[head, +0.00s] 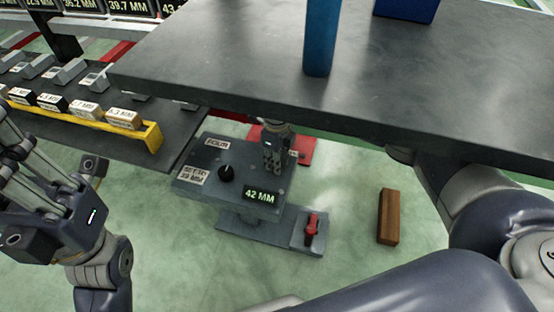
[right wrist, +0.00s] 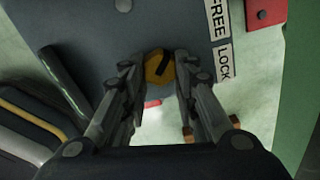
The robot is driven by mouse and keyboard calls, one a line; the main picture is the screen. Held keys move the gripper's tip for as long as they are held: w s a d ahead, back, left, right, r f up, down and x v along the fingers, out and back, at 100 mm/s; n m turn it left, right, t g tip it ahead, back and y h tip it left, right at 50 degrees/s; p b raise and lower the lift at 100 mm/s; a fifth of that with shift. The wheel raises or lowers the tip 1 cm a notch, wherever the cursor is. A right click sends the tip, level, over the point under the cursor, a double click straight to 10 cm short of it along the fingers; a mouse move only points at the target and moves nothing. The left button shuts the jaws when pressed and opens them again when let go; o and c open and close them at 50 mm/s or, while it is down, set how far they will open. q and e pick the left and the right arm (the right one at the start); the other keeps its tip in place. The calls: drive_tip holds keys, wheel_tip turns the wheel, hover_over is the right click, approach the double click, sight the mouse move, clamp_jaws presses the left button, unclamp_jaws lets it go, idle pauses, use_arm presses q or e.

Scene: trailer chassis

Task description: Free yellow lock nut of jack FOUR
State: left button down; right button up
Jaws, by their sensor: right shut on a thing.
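The yellow lock nut (right wrist: 159,67) shows in the right wrist view, with a black mark slanting to the upper right. It sits beside the FREE (right wrist: 218,18) and LOCK (right wrist: 224,63) labels. My right gripper (head: 272,163) is shut on the nut, one finger on each side; it hides the nut in the head view. My left gripper (head: 12,150) is away at the left edge, fingers apart.
The dark slab (head: 230,65) overhangs the jack's far side and bears a blue post (head: 319,40). A red lever (head: 312,226) is on the jack's foot. A wooden block (head: 388,216) lies on the floor. A rack with a yellow rail (head: 152,137) is at left.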

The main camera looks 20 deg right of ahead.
drive_tip(key=o, duration=1)
drive_tip(key=shift+o, duration=0.2)
wheel_tip(320, 180, up, 12)
idle(0.4)
